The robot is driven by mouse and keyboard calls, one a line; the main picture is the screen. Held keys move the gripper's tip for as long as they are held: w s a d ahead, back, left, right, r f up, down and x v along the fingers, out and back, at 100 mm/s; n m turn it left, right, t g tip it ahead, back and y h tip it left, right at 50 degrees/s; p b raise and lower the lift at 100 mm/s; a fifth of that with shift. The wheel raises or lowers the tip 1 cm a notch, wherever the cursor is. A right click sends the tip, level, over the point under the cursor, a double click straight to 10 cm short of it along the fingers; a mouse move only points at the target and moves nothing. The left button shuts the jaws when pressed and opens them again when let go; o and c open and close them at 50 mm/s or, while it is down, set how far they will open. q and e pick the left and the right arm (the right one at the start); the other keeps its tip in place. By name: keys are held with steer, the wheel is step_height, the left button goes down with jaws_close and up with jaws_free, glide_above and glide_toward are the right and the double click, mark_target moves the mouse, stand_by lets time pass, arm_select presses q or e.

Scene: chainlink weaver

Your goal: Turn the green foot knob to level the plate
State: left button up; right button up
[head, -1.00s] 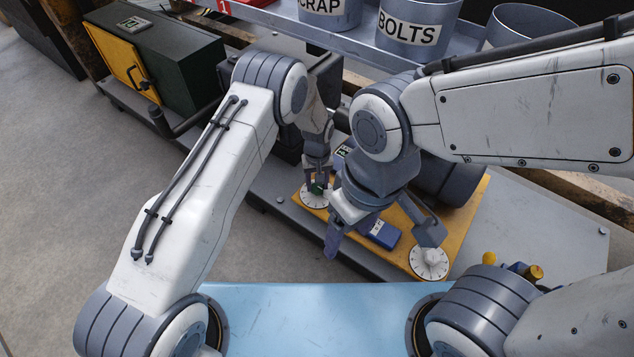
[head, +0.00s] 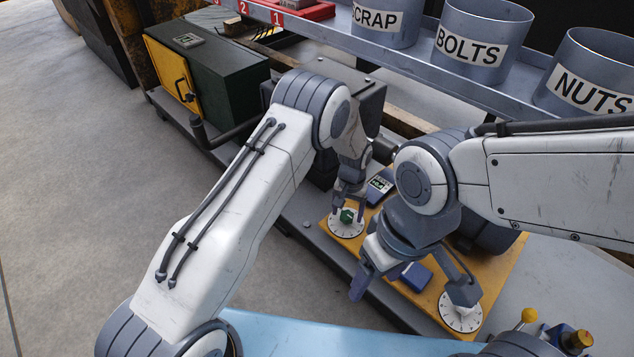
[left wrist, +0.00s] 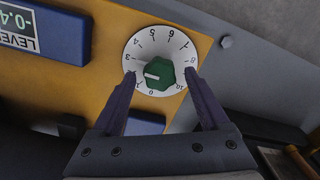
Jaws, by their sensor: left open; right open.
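The green knob (head: 347,216) sits on a white numbered dial (head: 333,228) at the near-left corner of the yellow plate (head: 505,275). In the left wrist view the green knob (left wrist: 158,74) has a white pointer mark facing the low numbers. My left gripper (left wrist: 161,73) is open, its fingertips either side of the knob with gaps showing. It also shows in the head view (head: 348,208). A blue level readout (left wrist: 42,28) shows a negative value, partly cut off, seemingly "-0.4". My right gripper (head: 412,289) is open over the plate, one finger close to a white knob (head: 461,311) on another dial.
A blue block (head: 416,277) lies on the plate between the right gripper's fingers. Bins marked SCRAP, BOLTS (head: 480,45) and NUTS stand on a shelf behind. A dark green cabinet (head: 225,75) with a yellow door is at back left. Open floor lies left.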

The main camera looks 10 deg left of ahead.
mark_target(347, 214)
arm_select(q)
steer(key=m+b, duration=0.2)
steer(key=b, duration=0.1)
steer(key=m+b, duration=0.3)
steer(key=b, duration=0.1)
steer(key=m+b, duration=0.2)
steer(key=b, duration=0.2)
steer(key=shift+f, duration=0.25)
arm_select(e)
step_height(347, 214, down, 12)
steer(key=f, duration=0.1)
arm_select(q)
step_height(347, 214, up, 12)
steer(key=p, duration=0.8)
steer(key=s+a+r+n+p, duration=0.1)
steer(key=s+a+r+p, duration=0.1)
steer(key=r, duration=0.4)
steer(key=s+a+r+n+p, duration=0.1)
steer(key=s+a+r+p, duration=0.2)
steer(key=s+r+p, duration=0.2)
steer(key=s+a+r+n+t+p, duration=0.1)
steer(key=s+a+r+n+p, duration=0.1)
steer(key=s+r, duration=0.5)
steer(key=shift+s+a+r+h+p, duration=0.15)
steer(key=shift+r+h+p, duration=0.2)
steer(key=shift+p, duration=0.3)
arm_select(e)
step_height(347, 214, up, 19)
